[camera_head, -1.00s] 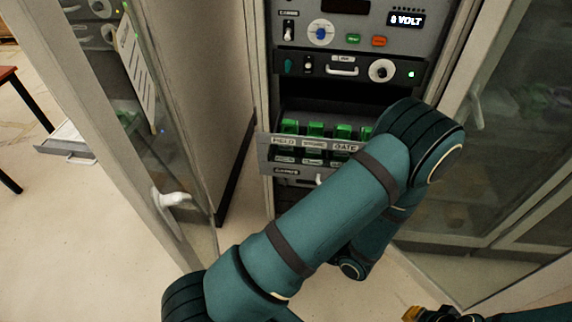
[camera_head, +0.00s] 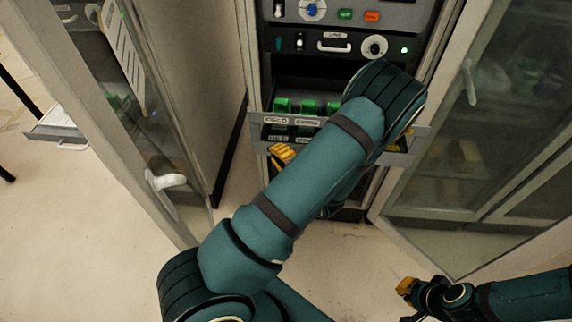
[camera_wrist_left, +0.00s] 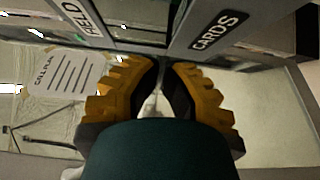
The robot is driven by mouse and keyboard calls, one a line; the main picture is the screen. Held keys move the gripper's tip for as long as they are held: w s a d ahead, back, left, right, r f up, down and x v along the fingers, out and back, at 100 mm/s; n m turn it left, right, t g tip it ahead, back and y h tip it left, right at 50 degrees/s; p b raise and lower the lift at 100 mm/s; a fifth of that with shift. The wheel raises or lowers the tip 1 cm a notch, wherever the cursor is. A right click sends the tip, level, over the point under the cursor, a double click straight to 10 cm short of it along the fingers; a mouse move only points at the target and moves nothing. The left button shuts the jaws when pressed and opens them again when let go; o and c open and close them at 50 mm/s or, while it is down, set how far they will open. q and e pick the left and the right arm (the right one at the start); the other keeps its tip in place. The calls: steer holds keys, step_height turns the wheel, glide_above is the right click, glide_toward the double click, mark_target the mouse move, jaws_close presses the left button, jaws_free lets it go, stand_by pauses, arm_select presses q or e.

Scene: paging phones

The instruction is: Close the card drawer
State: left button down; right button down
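The card drawer (camera_head: 421,132) is a grey pulled-out drawer low in the rack, holding green cards (camera_head: 308,106). Its front carries white labels, one reading FIELD. My left arm crosses in front of it and hides its middle and right. My left gripper (camera_wrist_left: 162,68) shows yellow fingers with the tips close together and nothing seen between them, right by the drawer front. In the head view a yellow finger (camera_head: 283,155) shows just under the drawer front; contact is unclear. My right gripper (camera_head: 406,287) is low at the right, away from the rack; its opening is unclear.
Open glass cabinet doors stand left and right of the rack, with white handles (camera_head: 165,181) and (camera_head: 469,82). A panel with a dial (camera_head: 374,46) is above the drawer. Another open drawer (camera_head: 66,132) juts out at the far left. The floor in front is clear.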

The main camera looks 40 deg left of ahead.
arm_select(q)
steer(key=shift+w+a, duration=0.35)
steer(key=shift+w, duration=0.25)
steer(key=shift+w+a, duration=0.35)
steer(key=shift+w, duration=0.2)
steer(key=shift+w, duration=0.1)
